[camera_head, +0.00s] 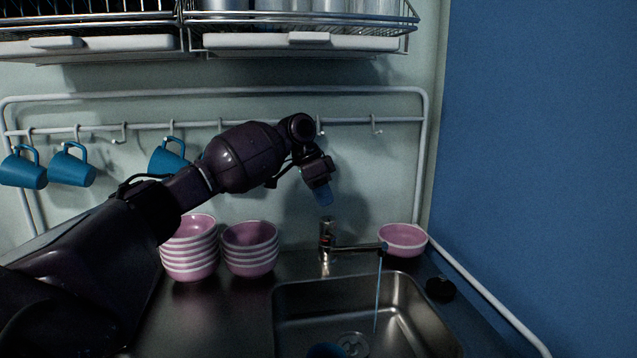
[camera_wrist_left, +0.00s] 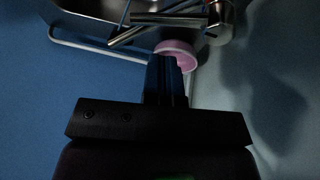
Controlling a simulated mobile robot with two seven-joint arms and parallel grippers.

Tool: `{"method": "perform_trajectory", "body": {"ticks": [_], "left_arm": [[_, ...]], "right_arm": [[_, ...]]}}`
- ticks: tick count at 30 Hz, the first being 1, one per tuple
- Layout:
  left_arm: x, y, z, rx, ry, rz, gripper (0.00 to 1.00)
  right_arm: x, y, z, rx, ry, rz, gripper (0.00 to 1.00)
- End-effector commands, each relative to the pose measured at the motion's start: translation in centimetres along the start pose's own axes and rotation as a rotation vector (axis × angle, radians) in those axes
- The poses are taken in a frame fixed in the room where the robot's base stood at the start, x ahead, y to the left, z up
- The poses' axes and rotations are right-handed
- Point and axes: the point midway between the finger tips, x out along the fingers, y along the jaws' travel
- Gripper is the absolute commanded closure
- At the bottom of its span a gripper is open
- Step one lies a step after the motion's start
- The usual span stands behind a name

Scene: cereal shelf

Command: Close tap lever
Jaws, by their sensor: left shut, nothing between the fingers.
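The tap (camera_head: 328,238) stands upright behind the sink, with its spout reaching right over the basin. A thin stream of water (camera_head: 378,295) runs from the spout. The lever on top of the tap is too small and dark to make out its angle. My left gripper (camera_head: 323,196) is shut and empty, pointing down just above the tap, apart from it. In the left wrist view the tap (camera_wrist_left: 222,22) shows at the top, beyond the shut fingers (camera_wrist_left: 167,70). My right gripper is not in view.
The sink (camera_head: 285,300) lies below the tap. Stacked pink bowls (camera_head: 190,262) stand to its left and a pink bowl (camera_head: 403,242) stands to the tap's right. Blue mugs (camera_head: 72,168) hang from the rail. A blue wall (camera_head: 545,150) closes the right side.

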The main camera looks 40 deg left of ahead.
Motion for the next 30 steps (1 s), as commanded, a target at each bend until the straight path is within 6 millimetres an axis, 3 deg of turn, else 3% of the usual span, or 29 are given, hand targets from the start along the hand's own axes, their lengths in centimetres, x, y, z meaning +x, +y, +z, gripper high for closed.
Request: {"method": "perform_trajectory", "body": {"ticks": [3,12,26,30], "left_arm": [[2.4,-0.1,0.1,-0.001,-0.003,0.002,1.00],[5.5,0.7,0.6,0.000,-0.001,0.000,1.00],[5.9,0.9,0.7,0.000,0.001,-0.001,1.00],[6.0,1.2,0.7,0.001,0.003,-0.001,1.00]], "right_arm": [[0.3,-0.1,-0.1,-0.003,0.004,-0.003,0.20],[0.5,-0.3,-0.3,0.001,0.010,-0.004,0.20],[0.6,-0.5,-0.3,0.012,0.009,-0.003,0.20],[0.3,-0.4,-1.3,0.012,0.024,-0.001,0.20]]}}
